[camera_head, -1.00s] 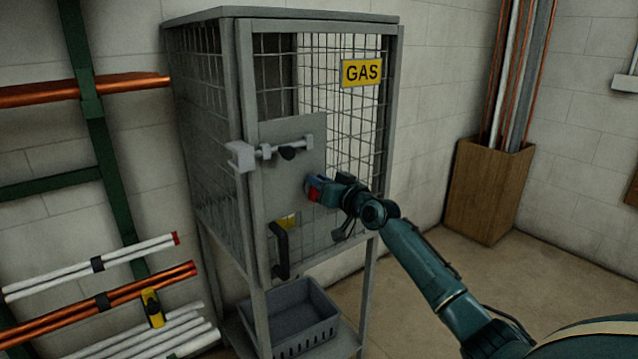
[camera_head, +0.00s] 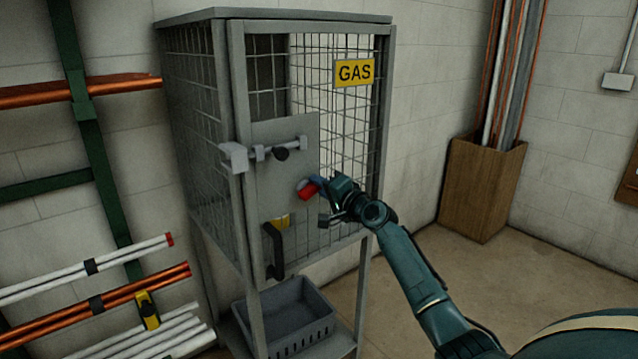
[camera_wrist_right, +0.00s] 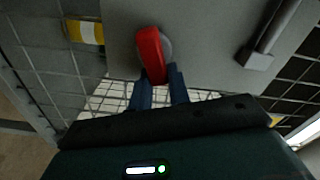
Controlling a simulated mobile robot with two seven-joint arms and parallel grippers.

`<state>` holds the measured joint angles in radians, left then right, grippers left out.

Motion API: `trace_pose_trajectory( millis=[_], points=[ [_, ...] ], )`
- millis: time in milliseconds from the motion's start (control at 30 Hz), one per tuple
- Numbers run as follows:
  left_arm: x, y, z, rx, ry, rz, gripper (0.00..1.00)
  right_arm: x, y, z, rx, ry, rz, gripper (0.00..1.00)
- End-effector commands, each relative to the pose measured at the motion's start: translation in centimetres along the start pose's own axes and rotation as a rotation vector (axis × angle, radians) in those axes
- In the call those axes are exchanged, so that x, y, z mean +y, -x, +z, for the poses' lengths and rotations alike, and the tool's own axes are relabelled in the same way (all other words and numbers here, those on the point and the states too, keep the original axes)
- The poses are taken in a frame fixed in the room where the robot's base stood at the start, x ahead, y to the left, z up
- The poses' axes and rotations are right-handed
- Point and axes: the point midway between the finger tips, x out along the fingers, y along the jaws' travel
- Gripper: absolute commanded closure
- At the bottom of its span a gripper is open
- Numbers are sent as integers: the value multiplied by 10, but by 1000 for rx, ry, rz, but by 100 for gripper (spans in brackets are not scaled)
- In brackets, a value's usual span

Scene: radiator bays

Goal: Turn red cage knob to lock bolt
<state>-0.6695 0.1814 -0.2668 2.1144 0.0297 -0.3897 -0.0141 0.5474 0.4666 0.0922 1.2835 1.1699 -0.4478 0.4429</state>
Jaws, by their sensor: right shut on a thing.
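The red knob (camera_head: 308,190) is on the grey door plate (camera_head: 290,215) of the mesh gas cage. My right gripper (camera_head: 318,187) is shut on it from the right. In the right wrist view, the two blue fingers (camera_wrist_right: 158,80) straddle the near end of the red knob (camera_wrist_right: 151,52), whose bar stands slightly tilted over a round grey base. The grey sliding bolt (camera_head: 268,152) with its black knob (camera_head: 281,154) lies above the red knob and runs to the bracket (camera_head: 235,156) on the left post. How far the bolt reaches into it is unclear. My left gripper is out of view.
A black door handle (camera_head: 274,250) and a yellow label (camera_head: 281,221) sit below the knob. A grey crate (camera_head: 290,312) is on the cage's lower shelf. Racked pipes (camera_head: 95,270) stand left, a wooden bin (camera_head: 480,190) right. The floor between cage and bin is clear.

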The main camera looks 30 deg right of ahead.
Motion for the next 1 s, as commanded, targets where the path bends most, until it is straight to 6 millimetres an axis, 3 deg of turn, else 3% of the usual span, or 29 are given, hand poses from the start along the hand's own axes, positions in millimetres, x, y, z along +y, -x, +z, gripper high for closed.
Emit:
trace_pose_trajectory(
  millis=[433,1000],
  points=[
    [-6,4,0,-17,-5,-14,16,8,0,3,-4,-306,2,100],
    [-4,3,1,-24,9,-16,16,11,0,4,-3,-389,2,100]
  ],
)
